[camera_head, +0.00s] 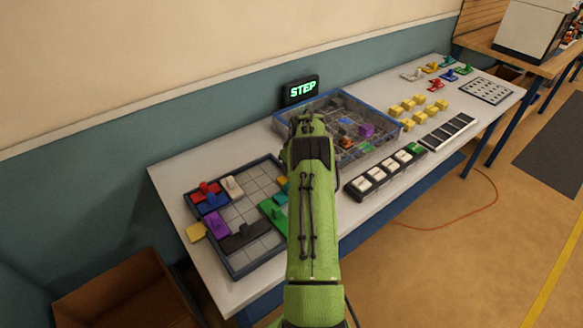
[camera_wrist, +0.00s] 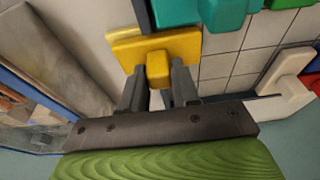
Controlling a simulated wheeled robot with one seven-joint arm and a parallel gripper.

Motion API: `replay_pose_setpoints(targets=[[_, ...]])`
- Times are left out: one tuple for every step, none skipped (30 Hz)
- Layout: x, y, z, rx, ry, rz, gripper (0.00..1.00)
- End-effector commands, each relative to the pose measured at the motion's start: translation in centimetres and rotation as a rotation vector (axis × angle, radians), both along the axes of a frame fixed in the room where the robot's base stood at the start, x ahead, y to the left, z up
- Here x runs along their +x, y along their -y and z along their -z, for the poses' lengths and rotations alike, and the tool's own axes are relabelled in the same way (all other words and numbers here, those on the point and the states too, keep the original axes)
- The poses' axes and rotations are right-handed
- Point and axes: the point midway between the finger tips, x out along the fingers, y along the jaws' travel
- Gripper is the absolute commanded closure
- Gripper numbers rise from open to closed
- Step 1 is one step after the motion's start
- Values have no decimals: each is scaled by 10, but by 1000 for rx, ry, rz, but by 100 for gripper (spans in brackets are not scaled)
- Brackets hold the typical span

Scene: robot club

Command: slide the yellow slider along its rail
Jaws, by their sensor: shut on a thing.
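The yellow slider (camera_wrist: 190,46) is a flat plate with a raised knob, seen in the wrist view. It sits at the edge of the gridded tray (camera_wrist: 143,14), crossing the line of the dark wall and partly outside it. My gripper (camera_wrist: 160,76) is shut on the knob, one finger on each side. The tray (camera_head: 236,272) lies on the left part of the table there. Another yellow piece (camera_head: 195,233) sticks out past its left side.
In the wrist view a teal piece (camera_wrist: 222,12) lies close above the slider, and a white piece (camera_wrist: 284,92) lies right. In the head view a clear-walled box (camera_head: 385,150) stands right of the tray. A lit STEP sign (camera_head: 302,90) stands behind.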

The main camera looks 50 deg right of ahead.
Motion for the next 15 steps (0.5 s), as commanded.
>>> replay_pose_setpoints(targets=[[0, 0, 0, 0, 0, -1, 94], [0, 0, 0, 0, 0, -1, 67], [0, 0, 0, 0, 0, -1, 64], [0, 0, 0, 0, 0, -1, 64], [0, 0, 0, 0, 0, -1, 64], [0, 0, 0, 0, 0, -1, 64], [0, 0, 0, 0, 0, -1, 64], [0, 0, 0, 0, 0, -1, 64], [0, 0, 0, 0, 0, -1, 64], [0, 0, 0, 0, 0, -1, 64], [0, 0, -1, 0, 0, -1, 64], [0, 0, -3, 0, 0, -1, 64], [0, 0, -5, 0, 0, -1, 64], [0, 0, -8, -1, 1, -1, 64], [0, 0, -12, -1, 1, 0, 64]])
